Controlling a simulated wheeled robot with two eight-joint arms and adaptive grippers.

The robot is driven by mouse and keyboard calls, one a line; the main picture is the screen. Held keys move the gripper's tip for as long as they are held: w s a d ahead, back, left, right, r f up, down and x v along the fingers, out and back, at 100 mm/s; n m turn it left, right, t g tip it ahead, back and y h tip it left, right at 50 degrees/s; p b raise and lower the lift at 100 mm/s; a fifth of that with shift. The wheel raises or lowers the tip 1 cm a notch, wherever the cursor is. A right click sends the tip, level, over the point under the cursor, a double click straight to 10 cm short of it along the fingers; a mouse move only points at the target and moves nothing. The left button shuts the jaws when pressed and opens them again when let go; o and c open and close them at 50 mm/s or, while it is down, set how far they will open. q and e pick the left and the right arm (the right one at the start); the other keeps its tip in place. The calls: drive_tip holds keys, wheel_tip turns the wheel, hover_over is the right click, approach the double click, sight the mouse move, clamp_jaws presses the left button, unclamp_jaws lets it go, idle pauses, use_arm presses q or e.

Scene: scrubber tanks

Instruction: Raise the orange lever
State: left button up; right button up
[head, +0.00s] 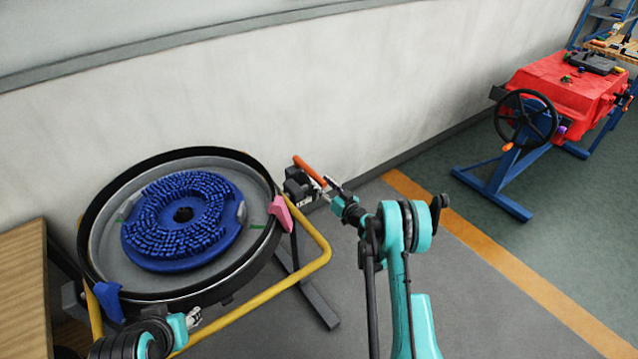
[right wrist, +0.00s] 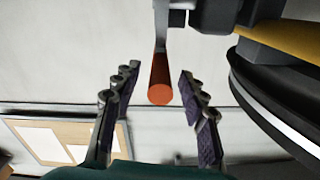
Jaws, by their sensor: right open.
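The orange lever (head: 309,171) is a round bar on a black bracket at the right side of the round tank, slanting from upper left to lower right in the head view. My right gripper (head: 333,187) is at its lower right end. In the right wrist view, the open fingers (right wrist: 159,84) stand either side of the orange lever end (right wrist: 160,82), with gaps on both sides. My left gripper (head: 193,318) is low by the tank's front rim, away from the lever; its finger opening is too small to tell.
The black-rimmed tank (head: 256,250) holds a blue round brush (head: 170,262) and sits in a yellow tube frame (head: 318,264). A pink clamp (head: 283,214) is near the lever. A red machine with a black handwheel (head: 526,118) stands far right. The floor between is clear.

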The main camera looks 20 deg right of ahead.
sight(313, 172)
drive_tip(key=shift+x, duration=0.85)
clamp_jaws()
drive_tip(key=shift+r+g+p, duration=0.4)
drive_tip(key=shift+r+p, duration=0.2)
drive_tip(key=shift+r, duration=0.2)
drive_tip(key=w+r+g+p, duration=0.1)
drive_tip(key=r+p, duration=0.1)
drive_tip(key=w+a+r+g+h+p, duration=0.1)
drive_tip(key=r+g+p, duration=0.1)
drive_tip(key=w+r+g+h+p, duration=0.1)
drive_tip(key=r+g+p, duration=0.1)
drive_tip(key=p, duration=0.1)
drive_tip(key=shift+w+a+r, duration=0.15)
drive_tip(key=shift+w+r, duration=0.15)
drive_tip(key=shift+w+a+r+g+h+p, duration=0.25)
drive_tip(key=shift+w+r+g+h+p, duration=0.25)
drive_tip(key=shift+w+g+p, duration=0.4)
drive_tip(key=shift+s+r, duration=0.1)
drive_tip(key=shift+s, duration=0.05)
unclamp_jaws()
